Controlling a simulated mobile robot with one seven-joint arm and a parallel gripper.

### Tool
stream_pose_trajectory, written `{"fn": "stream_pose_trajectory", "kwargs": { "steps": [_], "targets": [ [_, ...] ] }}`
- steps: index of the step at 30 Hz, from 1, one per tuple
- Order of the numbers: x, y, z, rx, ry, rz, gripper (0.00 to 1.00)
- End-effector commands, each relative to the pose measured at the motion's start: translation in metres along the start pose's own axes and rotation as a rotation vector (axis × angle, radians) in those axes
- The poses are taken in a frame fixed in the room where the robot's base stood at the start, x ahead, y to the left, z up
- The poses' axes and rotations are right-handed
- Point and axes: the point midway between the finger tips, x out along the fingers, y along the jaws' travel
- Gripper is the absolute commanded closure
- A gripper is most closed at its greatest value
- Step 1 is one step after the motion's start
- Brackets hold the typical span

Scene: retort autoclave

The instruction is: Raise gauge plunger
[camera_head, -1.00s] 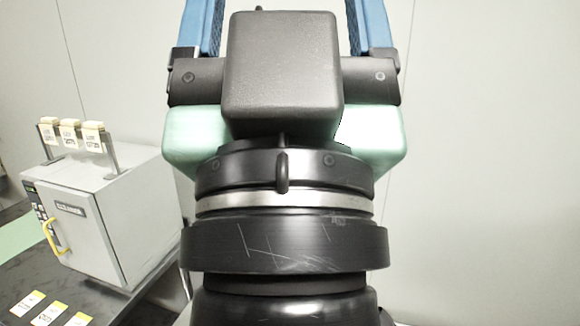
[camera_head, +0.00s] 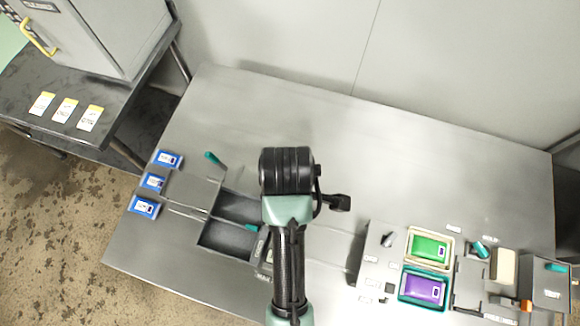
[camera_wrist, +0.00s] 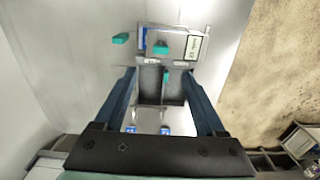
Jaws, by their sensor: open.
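My gripper (camera_wrist: 160,76) is open in the wrist view, its two blue fingers apart with nothing between them. Beyond and between the fingers is a grey fixture with dark bins (camera_wrist: 149,88). Teal handles show there: one at the left (camera_wrist: 120,38), one on a pale labelled block (camera_wrist: 160,48), and one lower by the bins (camera_wrist: 165,77). In the head view, teal handles show by the bins (camera_head: 213,158) and at the right (camera_head: 480,249). I cannot tell which part is the gauge plunger. My arm hides part of the bench and the fingers in the head view.
The steel bench (camera_head: 330,130) is clear towards the back. Blue cards (camera_head: 154,181) lie at its left. Green (camera_head: 429,247) and purple (camera_head: 425,291) packs sit in trays at the right. A grey cabinet (camera_head: 105,35) stands on a dark table at upper left.

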Motion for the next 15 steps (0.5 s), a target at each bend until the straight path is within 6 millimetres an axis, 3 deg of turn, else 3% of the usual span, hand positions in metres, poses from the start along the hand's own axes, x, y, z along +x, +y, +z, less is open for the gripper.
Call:
{"fn": "stream_pose_trajectory", "kwargs": {
  "steps": [8, 15],
  "targets": [
    [0.039, -0.003, 0.001, -0.004, -0.004, -0.013, 0.28],
    [0.089, -0.003, 0.001, -0.003, -0.003, -0.009, 0.28]
  ]
}}
